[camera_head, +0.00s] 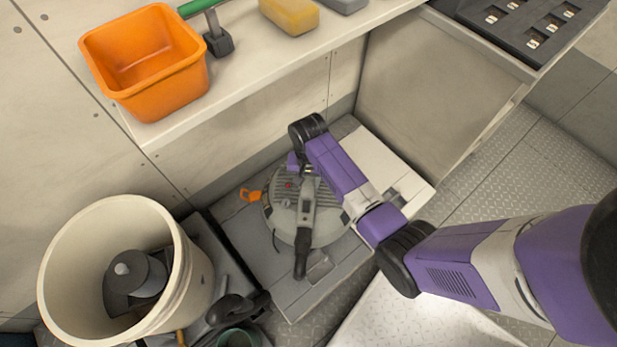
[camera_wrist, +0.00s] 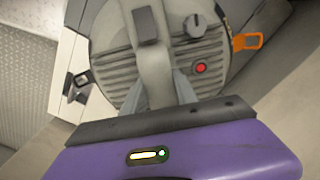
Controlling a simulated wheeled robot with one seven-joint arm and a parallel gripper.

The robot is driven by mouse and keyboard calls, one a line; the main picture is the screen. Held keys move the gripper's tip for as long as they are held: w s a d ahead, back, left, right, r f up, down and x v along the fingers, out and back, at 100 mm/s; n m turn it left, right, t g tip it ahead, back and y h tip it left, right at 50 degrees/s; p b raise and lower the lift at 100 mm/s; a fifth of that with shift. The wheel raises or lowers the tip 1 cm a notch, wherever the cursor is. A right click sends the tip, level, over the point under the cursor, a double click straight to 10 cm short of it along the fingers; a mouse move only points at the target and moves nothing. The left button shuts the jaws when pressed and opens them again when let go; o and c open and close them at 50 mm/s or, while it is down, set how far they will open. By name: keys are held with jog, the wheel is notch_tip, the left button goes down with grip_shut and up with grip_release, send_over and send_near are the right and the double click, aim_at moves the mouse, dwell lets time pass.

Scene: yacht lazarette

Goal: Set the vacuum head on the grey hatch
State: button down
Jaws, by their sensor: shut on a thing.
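The vacuum head (camera_head: 335,224) is a round, ribbed grey lid with a grey bar handle, a red button and a dark knob. It is over the grey hatch (camera_head: 290,290), a grey square panel low on the floor. I cannot tell whether it touches the hatch. My gripper (camera_head: 306,171) is shut on the vacuum head's handle. In the wrist view, my gripper (camera_wrist: 160,92) has its fingers on both sides of the handle of the vacuum head (camera_wrist: 115,68). An orange latch (camera_wrist: 248,41) sticks out at its side.
A cream bucket (camera_head: 190,270) with a dark grey object (camera_head: 137,280) inside stands left of the hatch. Dark items lie between them. Above is a shelf (camera_head: 260,75) with an orange bin (camera_head: 150,95) and a yellow block (camera_head: 290,14). A beige panel (camera_head: 440,85) stands behind on the right.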

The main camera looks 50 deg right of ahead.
jog(key=shift+w+d, duration=0.1)
jog(key=shift+w, duration=0.05)
jog(key=c, duration=1)
grip_release()
jog(key=shift+f, duration=0.15)
jog(key=shift+o, duration=0.2)
